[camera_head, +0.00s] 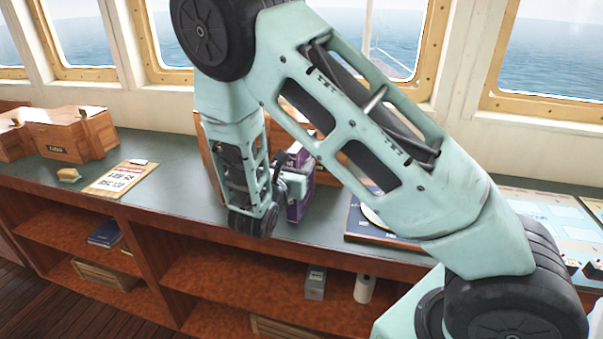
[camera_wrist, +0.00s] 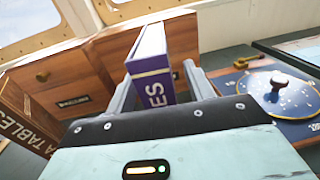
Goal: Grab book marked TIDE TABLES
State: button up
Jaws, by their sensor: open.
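My gripper (camera_wrist: 158,74) is open, with one finger on each side of this book. I cannot tell whether the fingers touch it. In the head view the purple book (camera_head: 295,205) stands on the counter, partly hidden behind my arm. A brown book (camera_wrist: 28,118) at the left of the wrist view shows lettering ending in "TABLES", its start unclear.
A wooden box with a label (camera_wrist: 68,80) stands behind the books. A blue board with a round dial (camera_wrist: 280,95) lies to the right. The counter (camera_head: 180,190) also holds a clipboard (camera_head: 120,178) and wooden boxes (camera_head: 70,135) at left. Open shelves lie below.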

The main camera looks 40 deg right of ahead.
jog(key=shift+x, duration=1)
grip_shut()
jog(key=shift+r, duration=0.1)
